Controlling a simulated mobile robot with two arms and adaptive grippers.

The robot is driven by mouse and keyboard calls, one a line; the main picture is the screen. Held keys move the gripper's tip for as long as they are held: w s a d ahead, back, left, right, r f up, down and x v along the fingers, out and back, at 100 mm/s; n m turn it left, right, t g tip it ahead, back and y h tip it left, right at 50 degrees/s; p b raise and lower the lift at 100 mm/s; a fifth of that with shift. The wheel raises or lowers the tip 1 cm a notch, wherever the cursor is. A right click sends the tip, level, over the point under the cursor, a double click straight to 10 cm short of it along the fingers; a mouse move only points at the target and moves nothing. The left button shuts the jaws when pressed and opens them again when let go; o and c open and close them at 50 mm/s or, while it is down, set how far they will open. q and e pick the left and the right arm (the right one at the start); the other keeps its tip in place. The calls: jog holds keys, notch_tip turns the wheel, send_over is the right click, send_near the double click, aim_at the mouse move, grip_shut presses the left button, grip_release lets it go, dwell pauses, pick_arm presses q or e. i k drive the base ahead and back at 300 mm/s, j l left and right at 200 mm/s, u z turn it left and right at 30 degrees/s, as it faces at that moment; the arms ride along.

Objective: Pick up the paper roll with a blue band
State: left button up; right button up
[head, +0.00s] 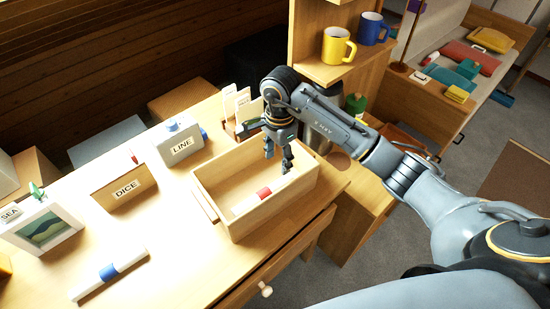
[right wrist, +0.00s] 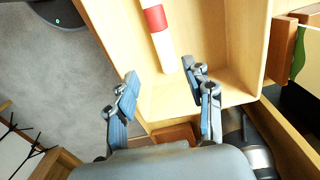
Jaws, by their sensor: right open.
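The paper roll with a blue band (head: 109,273) lies on the table at the front left in the head view. Another paper roll, with a red band (head: 264,193), lies in the open wooden box (head: 242,227). My right gripper (head: 277,155) is open and empty, over the back part of the box and far to the right of the blue-banded roll. In the right wrist view the open fingers (right wrist: 160,92) are near the end of the red-banded roll (right wrist: 156,22). The blue-banded roll is not in the right wrist view. My left gripper is not in view.
A box labelled DICE (head: 122,190), a box labelled LINE (head: 181,143) and a framed picture (head: 42,228) stand behind the blue-banded roll. A shelf with a yellow mug (head: 338,46) and a blue mug (head: 372,29) rises at the back. The tabletop around the roll is clear.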

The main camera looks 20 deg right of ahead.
aim_at(112, 270)
jog(key=u, duration=1.1)
